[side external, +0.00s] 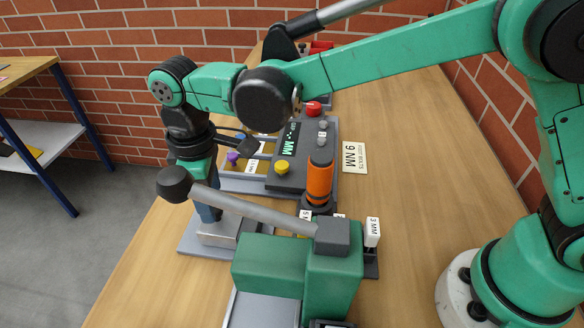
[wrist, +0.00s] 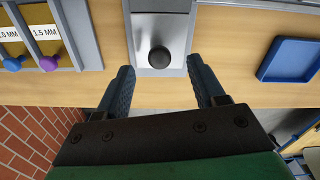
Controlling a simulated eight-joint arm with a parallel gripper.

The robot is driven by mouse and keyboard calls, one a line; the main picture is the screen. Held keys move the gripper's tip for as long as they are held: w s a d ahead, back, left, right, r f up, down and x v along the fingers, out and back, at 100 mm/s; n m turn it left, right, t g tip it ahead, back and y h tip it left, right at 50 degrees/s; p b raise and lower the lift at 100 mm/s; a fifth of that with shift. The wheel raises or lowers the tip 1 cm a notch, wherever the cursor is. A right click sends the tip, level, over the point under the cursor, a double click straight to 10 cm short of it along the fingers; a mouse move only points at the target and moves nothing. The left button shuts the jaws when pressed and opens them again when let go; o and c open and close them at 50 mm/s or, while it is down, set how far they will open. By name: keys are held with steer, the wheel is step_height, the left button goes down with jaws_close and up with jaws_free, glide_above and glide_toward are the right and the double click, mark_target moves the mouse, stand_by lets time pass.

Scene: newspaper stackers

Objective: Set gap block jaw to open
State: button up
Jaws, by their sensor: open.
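In the wrist view, a silver block (wrist: 160,22) with a round black knob (wrist: 159,57) sits in a grey frame at the table's near edge; I take it to be the gap block jaw. My gripper (wrist: 160,68) is open, with its two dark blue fingers apart on either side of the knob and nothing between them being held. I cannot tell how far the fingertips are above the block. In the side view, my gripper (side external: 208,212) points down over the silver block (side external: 217,233), and the knob is hidden there.
A grey lever with a black ball (side external: 174,184) on a green housing (side external: 270,270) stands in front of my gripper in the side view. An orange cylinder (side external: 319,182) and a dark panel (side external: 290,160) stand beyond. The wrist view shows a blue tray (wrist: 262,73) at right and a purple knob (wrist: 48,63) at left.

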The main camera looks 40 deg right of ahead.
steer(key=shift+f, duration=0.95)
jaws_close()
stand_by(0.7)
